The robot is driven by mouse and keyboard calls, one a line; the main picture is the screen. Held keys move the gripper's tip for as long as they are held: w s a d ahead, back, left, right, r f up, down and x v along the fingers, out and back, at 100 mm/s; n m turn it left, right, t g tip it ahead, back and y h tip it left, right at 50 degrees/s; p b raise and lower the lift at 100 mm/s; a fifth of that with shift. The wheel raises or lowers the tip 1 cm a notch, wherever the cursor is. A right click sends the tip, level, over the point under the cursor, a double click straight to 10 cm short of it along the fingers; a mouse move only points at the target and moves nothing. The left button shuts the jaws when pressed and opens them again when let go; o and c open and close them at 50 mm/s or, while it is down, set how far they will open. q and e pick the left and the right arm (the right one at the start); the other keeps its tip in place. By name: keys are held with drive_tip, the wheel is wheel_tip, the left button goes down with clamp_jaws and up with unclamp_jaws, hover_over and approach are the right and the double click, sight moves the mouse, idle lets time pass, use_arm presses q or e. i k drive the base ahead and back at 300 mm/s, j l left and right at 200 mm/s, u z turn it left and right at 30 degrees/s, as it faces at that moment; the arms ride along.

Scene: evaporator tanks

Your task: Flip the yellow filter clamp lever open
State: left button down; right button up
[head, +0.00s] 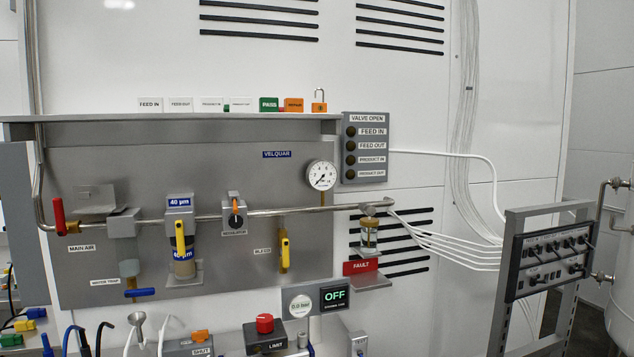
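The yellow filter clamp lever (180,242) hangs straight down along the front of the filter (184,268), which is marked "40 µm" on blue labels above and below. The filter hangs from the metal air pipe (150,225) on the grey panel. The lever looks upright and close against the filter body; I cannot tell from this view whether it is latched. Neither of my grippers shows in the head view.
A red main air handle (59,216) and a blue water trap handle (139,293) are left of the filter. The regulator (235,213) and another yellow lever, at the bleed (284,252), are right. A red button box (265,333) and small items stand below.

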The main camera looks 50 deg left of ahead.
sight(180, 225)
drive_tip(key=u, duration=1.5)
